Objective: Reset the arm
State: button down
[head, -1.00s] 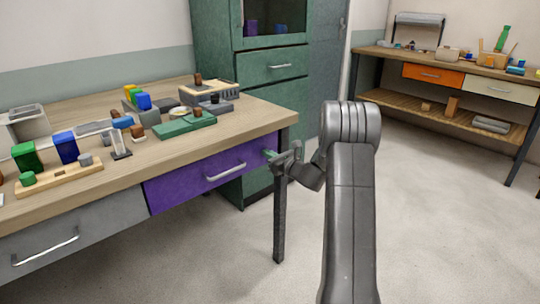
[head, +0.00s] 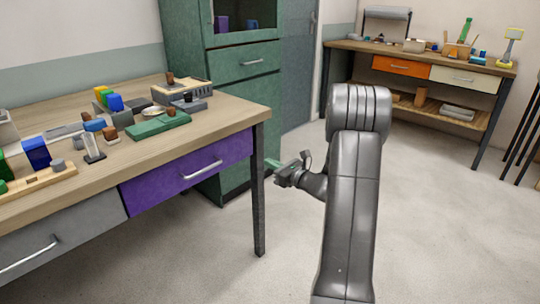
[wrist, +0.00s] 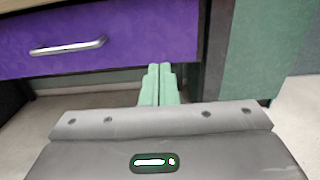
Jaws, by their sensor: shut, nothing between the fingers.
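My gripper (head: 270,163) is at the end of my folded grey arm, off the right end of the wooden workbench (head: 190,117). In the wrist view its two pale green fingers (wrist: 159,84) are together with nothing between them. Beyond the fingertips in that view is the bench's purple drawer (wrist: 110,35) with a metal handle; the drawer is shut. The purple drawer (head: 185,172) also shows in the head view, left of my gripper. The gripper touches nothing that I can see.
The bench leg (head: 259,190) stands close to the left of my gripper. A green cabinet (head: 235,100) is behind the bench. Blocks and a green tray (head: 158,125) lie on the bench top. A second bench (head: 420,57) is at the back right. Open floor (head: 440,230) lies to the right.

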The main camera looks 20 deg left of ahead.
aim_at(239, 147)
dwell(0.4)
jog(key=b+x, duration=0.1)
jog(key=x, duration=1.2)
jog(key=shift+w+a, duration=0.1)
jog(key=shift+a, duration=0.3)
